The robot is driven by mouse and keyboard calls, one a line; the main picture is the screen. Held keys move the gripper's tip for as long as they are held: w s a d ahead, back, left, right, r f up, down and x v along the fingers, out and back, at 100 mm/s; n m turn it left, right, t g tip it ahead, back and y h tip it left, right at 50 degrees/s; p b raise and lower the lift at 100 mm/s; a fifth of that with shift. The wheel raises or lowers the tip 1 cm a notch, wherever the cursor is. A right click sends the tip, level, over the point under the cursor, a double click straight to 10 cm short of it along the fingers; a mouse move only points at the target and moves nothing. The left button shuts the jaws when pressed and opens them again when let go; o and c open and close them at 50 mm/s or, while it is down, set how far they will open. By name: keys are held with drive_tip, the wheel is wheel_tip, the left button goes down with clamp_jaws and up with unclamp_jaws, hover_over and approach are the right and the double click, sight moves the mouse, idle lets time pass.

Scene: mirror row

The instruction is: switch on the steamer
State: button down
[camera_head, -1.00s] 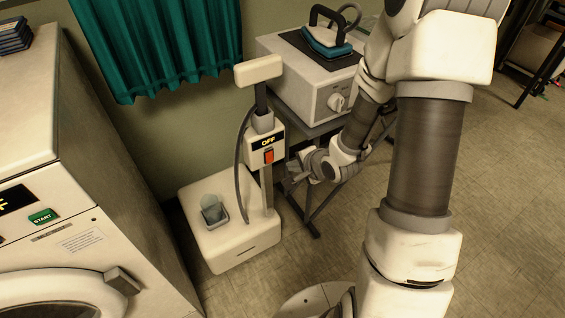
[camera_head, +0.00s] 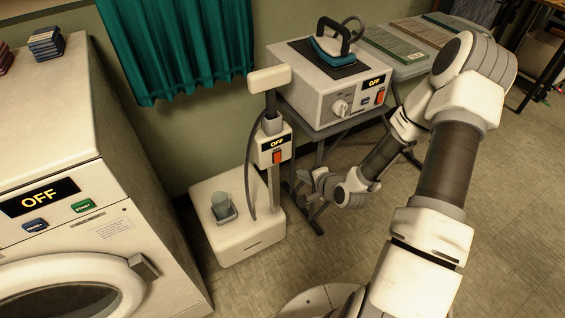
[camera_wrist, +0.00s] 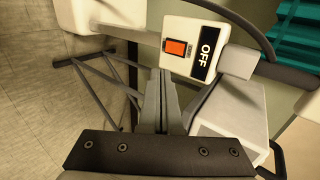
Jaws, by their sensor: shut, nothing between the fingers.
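The steamer (camera_head: 233,248) has a white base on the floor, a pole and a white control box (camera_head: 265,150). The box carries a red-orange switch (camera_head: 277,158) and a dark label (camera_head: 277,143) reading OFF. In the wrist view the switch (camera_wrist: 176,48) and the OFF label (camera_wrist: 206,52) show just beyond my fingertips. My gripper (camera_head: 306,182) is to the right of the pole, a little below the switch. It also shows in the wrist view (camera_wrist: 162,75), with its fingers together and empty. I cannot tell any contact with the box.
A white iron station (camera_head: 325,100), also reading OFF, stands on a stand behind my arm, with an iron (camera_head: 332,50) on top. A washing machine (camera_head: 60,140) reading OFF stands at left. A hose (camera_head: 248,165) curves beside the pole. Open floor lies at the right.

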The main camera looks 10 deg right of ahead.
drive_tip(key=shift+w, duration=0.1)
drive_tip(key=b, duration=0.2)
approach(278, 160)
wheel_tip(278, 160, down, 3)
drive_tip(key=shift+w+a+f+b, duration=0.15)
drive_tip(key=shift+w+a, duration=0.1)
drive_tip(key=shift+w, duration=0.55)
drive_tip(key=shift+w+a+f+b, duration=0.1)
drive_tip(key=shift+w+a+f, duration=0.15)
drive_tip(key=shift+w, duration=0.55)
drive_tip(key=shift+w+a+f+b, duration=0.1)
drive_tip(key=shift+w+a, duration=0.15)
drive_tip(key=shift+w, duration=0.6)
drive_tip(key=shift+f, duration=0.15)
drive_tip(key=shift+w, duration=0.1)
